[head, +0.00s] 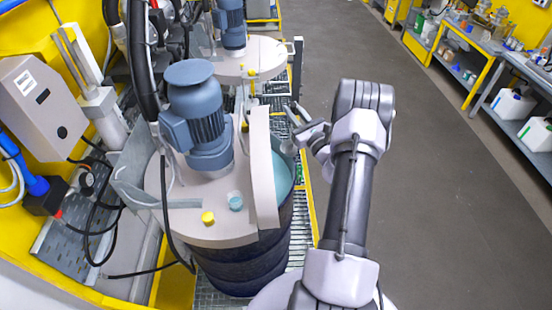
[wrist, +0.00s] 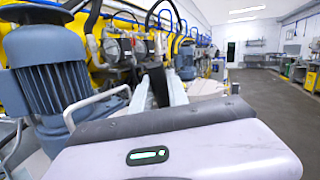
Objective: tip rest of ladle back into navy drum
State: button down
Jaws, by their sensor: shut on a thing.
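The navy drum (head: 240,268) stands at the centre left in the head view. Its pale round lid (head: 185,215) has one flap (head: 262,170) raised on edge, and teal liquid (head: 283,178) shows in the opening on the right. My gripper (head: 297,124) is beside the raised flap, above the far right of the opening, shut on the ladle's handle. A small grey shape, apparently the ladle's bowl (head: 288,147), hangs just below it at the drum's rim. The bowl's contents and tilt cannot be made out. In the wrist view my gripper's housing hides the ladle.
A blue-grey agitator motor (head: 195,115) stands on the lid; it is also at left in the wrist view (wrist: 50,75). A second drum (head: 262,55) stands behind. The floor (head: 440,190) at right is clear.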

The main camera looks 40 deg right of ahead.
jog(key=d+f+m+g+b, duration=0.2)
jog(key=d+m+b, duration=0.3)
jog(key=d, duration=1.4)
jog(key=m, duration=0.2)
jog(key=shift+w+d+m+h, duration=0.3)
jog(key=shift+d+h, duration=0.1)
jog(key=shift+f, duration=0.1)
